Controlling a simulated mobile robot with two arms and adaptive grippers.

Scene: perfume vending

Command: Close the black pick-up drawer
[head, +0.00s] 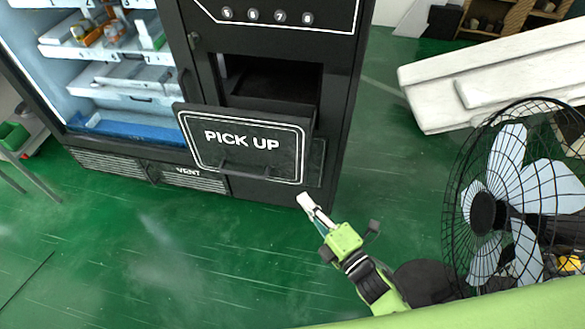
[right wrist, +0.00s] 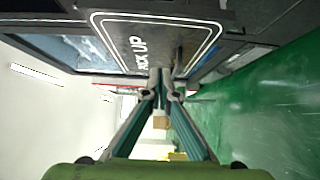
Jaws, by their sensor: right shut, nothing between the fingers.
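The black pick-up drawer (head: 244,144) is pulled out of the lower part of the vending machine, its front panel marked PICK UP and carrying a handle bar (head: 243,171). Its dark inside shows above and behind the panel. My right gripper (head: 303,200) is shut and empty, in front of the machine's base, below and right of the drawer front. In the right wrist view the drawer front (right wrist: 185,45) lies just beyond the shut fingertips (right wrist: 160,75); I cannot tell whether they touch it. My left gripper is not in view.
The vending machine (head: 345,60) has a lit glass section with shelves (head: 120,75) at left. A large black fan (head: 510,200) stands at right, close to my right arm. A white slab-like object (head: 440,90) is at upper right. Green floor (head: 130,240) is clear at lower left.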

